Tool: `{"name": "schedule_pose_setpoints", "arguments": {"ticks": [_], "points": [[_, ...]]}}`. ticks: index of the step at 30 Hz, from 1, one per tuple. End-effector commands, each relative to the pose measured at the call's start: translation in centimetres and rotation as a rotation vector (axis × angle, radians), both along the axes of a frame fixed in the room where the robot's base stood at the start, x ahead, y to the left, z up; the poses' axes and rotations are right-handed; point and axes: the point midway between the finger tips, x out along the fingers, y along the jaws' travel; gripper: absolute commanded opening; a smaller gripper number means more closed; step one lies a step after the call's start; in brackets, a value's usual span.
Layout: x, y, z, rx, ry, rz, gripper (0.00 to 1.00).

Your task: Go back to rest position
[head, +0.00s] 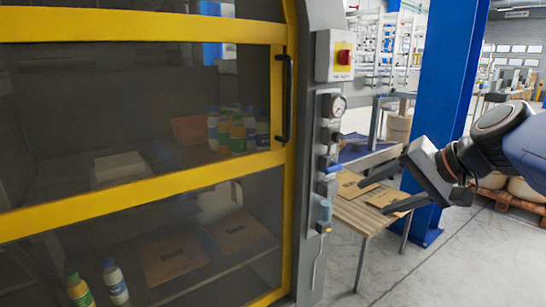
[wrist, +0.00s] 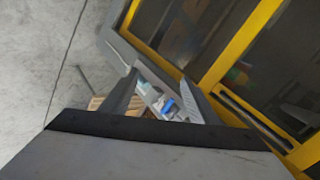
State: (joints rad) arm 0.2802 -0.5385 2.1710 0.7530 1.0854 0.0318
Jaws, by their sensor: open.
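My gripper (head: 375,194) is at the right of the head view, in front of the machine's control post and above a small wooden table (head: 352,215). Its two dark fingers are apart and point left, with nothing between them. In the wrist view my gripper (wrist: 163,98) also shows spread fingers with an empty gap. Beyond the gap are the blue and white fittings of the control post (wrist: 167,104).
The case packer's yellow-framed door (head: 140,203) is closed at left, with a black handle (head: 286,98). Bottles (head: 232,132) and flat cardboard pieces (head: 172,260) show behind it. Cardboard (head: 388,197) lies on the table. A blue column (head: 445,95) stands behind my arm.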

Motion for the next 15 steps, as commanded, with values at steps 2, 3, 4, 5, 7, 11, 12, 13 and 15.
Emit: {"name": "schedule_pose_setpoints", "arguments": {"ticks": [2, 3, 4, 5, 7, 11, 12, 13, 15], "points": [[-3.0, 0.3, -4.0, -0.120, 0.035, 0.053, 0.54], [-4.5, 0.1, -6.0, -0.186, 0.050, 0.080, 0.54], [-5.6, -0.1, -7.4, -0.234, 0.060, 0.101, 0.54], [-6.7, -0.3, -8.8, -0.284, 0.070, 0.123, 0.54], [-9.0, -1.1, -11.9, -0.398, 0.087, 0.173, 0.54], [-12.3, -2.9, -16.2, -0.579, 0.103, 0.259, 0.54], [-13.1, -3.4, -17.2, -0.623, 0.105, 0.281, 0.54], [-13.5, -3.7, -17.8, -0.654, 0.105, 0.295, 0.54], [-14.3, -4.4, -18.9, -0.708, 0.105, 0.322, 0.54]]}}
